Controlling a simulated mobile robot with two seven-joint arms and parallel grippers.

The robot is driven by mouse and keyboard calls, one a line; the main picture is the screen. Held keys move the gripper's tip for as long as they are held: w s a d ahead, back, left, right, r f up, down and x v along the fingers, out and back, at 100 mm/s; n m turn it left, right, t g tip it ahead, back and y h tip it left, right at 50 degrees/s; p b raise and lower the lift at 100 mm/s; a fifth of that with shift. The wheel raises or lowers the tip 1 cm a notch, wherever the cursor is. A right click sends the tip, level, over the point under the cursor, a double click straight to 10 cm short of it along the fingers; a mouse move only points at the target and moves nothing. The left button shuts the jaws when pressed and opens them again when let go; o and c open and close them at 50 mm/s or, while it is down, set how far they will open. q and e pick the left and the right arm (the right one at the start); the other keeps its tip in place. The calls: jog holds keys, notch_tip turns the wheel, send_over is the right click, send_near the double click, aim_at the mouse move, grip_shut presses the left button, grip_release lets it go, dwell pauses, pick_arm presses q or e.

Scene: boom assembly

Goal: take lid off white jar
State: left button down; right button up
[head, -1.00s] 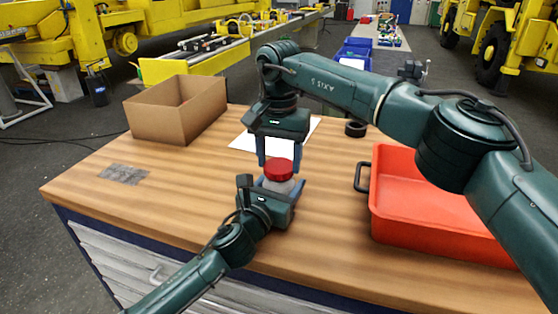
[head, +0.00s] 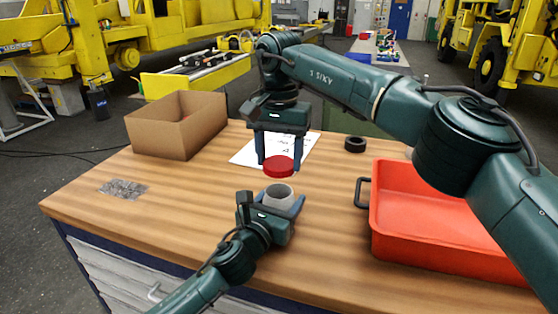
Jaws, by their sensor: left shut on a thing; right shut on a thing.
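The white jar (head: 279,194) stands near the middle of the wooden table, and its top now shows open and grey inside. My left gripper (head: 283,207) is shut on the jar from the near side. The red lid (head: 278,167) is apart from the jar, a little above and behind it in the picture. My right gripper (head: 278,160) points down and is shut on the lid, with one finger on each side.
A red tray (head: 374,215) with a dark handle stands at the right. An open cardboard box (head: 160,138) is at the back left. White paper (head: 243,153), a black ring (head: 355,144) and a grey patch (head: 122,189) lie on the table (head: 180,215). The left middle is clear.

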pick_arm(q)
jog(key=shift+c, duration=1.3)
grip_release()
